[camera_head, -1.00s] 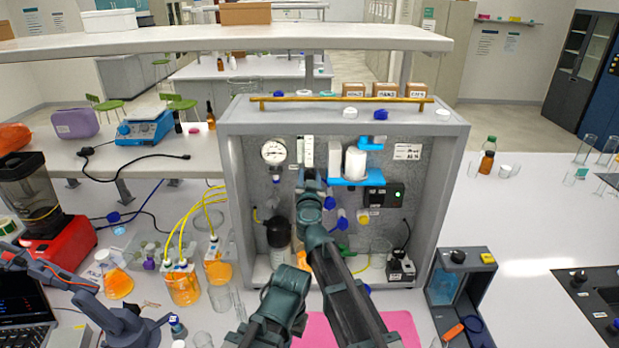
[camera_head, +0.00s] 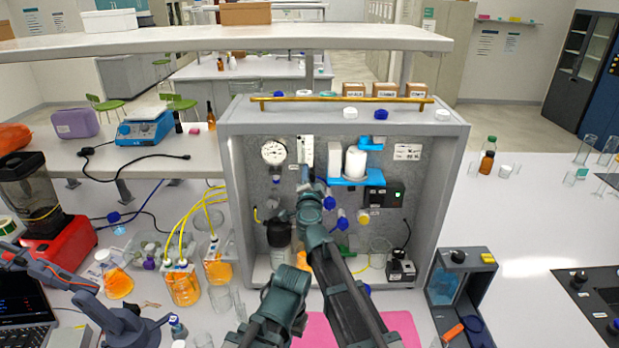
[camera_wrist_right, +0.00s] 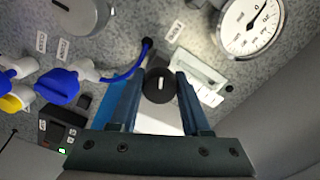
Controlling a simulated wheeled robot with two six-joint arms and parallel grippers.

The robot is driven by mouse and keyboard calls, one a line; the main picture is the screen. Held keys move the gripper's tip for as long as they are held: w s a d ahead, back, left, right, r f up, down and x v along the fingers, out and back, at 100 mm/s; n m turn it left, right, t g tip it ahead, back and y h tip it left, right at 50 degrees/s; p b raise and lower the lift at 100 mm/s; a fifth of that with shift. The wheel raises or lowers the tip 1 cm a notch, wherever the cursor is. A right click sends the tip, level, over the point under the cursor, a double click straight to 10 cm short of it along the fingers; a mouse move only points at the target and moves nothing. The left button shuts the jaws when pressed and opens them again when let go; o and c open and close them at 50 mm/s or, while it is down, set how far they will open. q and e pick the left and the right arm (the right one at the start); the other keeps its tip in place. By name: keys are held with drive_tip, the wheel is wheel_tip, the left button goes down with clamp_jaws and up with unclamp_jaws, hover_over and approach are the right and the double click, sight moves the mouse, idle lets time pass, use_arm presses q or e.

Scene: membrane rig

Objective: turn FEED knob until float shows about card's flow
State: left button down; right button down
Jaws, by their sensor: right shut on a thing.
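The black round knob (camera_wrist_right: 159,86) with a white mark sits on the grey speckled panel in the right wrist view. My right gripper (camera_wrist_right: 160,78) is shut on it, one finger on each side. In the head view my right gripper (camera_head: 307,183) reaches into the rig and hides the knob. The white flow meter (camera_head: 306,153) stands upright just above the gripper; its float is too small to make out.
A round gauge (camera_head: 274,152) is left of the flow meter. Blue-handled valves (camera_head: 329,203) sit close to the right of my wrist. A blue bracket (camera_head: 357,182) and a black box with a green light (camera_head: 384,195) are farther right. The rig's side walls (camera_head: 446,200) bound the space.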

drive_tip(key=m, duration=0.6)
drive_tip(key=shift+m, duration=0.3)
drive_tip(key=m, duration=0.5)
drive_tip(key=shift+s+m, duration=0.1)
drive_tip(key=shift+m, duration=0.3)
drive_tip(key=shift+c, duration=2)
unclamp_jaws()
